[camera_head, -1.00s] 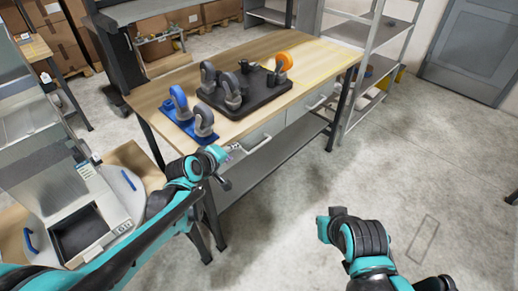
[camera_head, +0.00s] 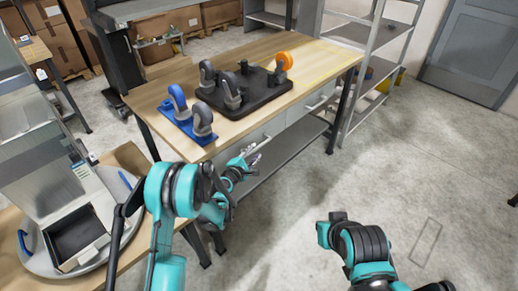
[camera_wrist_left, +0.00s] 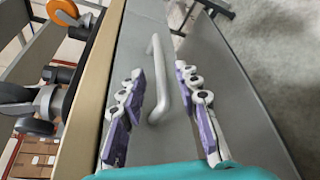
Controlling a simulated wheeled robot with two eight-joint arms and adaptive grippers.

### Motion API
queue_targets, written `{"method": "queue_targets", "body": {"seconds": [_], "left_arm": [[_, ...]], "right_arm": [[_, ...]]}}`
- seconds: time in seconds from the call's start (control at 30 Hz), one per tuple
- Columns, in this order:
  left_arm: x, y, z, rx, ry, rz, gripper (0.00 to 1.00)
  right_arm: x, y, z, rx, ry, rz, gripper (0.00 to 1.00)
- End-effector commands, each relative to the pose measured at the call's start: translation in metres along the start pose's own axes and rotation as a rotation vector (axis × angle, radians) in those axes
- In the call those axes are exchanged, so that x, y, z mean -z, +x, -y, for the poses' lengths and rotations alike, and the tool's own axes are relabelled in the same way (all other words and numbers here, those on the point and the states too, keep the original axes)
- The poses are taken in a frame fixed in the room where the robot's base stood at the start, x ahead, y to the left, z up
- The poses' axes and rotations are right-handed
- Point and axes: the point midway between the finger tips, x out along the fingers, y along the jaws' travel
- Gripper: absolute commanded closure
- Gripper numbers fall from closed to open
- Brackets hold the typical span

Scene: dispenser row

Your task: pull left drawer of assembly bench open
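The assembly bench (camera_head: 320,62) has a wooden top and two grey drawers under it. The left drawer (camera_head: 274,126) looks flush with the bench front. My left gripper (camera_head: 251,157) is in front of it, partly hidden by my own arm. In the left wrist view, the drawer's pale bar handle (camera_wrist_left: 184,88) lies between the two spread fingers of the left gripper (camera_wrist_left: 162,95), with gaps visible beside it. Contact with the handle is not visible. My right arm shows at the lower right of the head view, but its gripper fingers do not.
The right drawer (camera_head: 305,107) appears shut. A black tray (camera_head: 262,97) and a blue base (camera_head: 187,126) with caster wheels stand on the bench. A metal shelf rack (camera_head: 350,115) stands at the right end. The floor before the drawers is clear.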

Motion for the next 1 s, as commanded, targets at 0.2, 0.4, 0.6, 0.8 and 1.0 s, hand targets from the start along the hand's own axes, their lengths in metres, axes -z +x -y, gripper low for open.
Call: {"method": "queue_targets", "body": {"seconds": [0.2, 0.4, 0.6, 0.8, 1.0], "left_arm": [[0.001, 0.037, 0.002, 0.001, 0.002, 0.0, 0.68], [0.0, 0.054, 0.001, 0.001, 0.002, 0.0, 0.68], [0.0, 0.056, 0.0, 0.001, 0.003, 0.0, 0.68], [0.0, 0.056, 0.0, 0.001, 0.003, 0.0, 0.99], [0.0, 0.056, 0.0, 0.001, 0.003, 0.0, 1.0]], "right_arm": [[-0.008, 0.011, 0.0, 0.0, 0.0, 0.0, 1.0], [-0.011, 0.015, 0.0, 0.0, 0.0, 0.0, 1.0], [-0.01, 0.015, 0.0, 0.0, 0.0, 0.0, 1.0], [-0.01, 0.015, 0.0, 0.0, 0.0, 0.0, 1.0], [-0.01, 0.015, 0.0, 0.0, 0.0, 0.0, 1.0]]}}
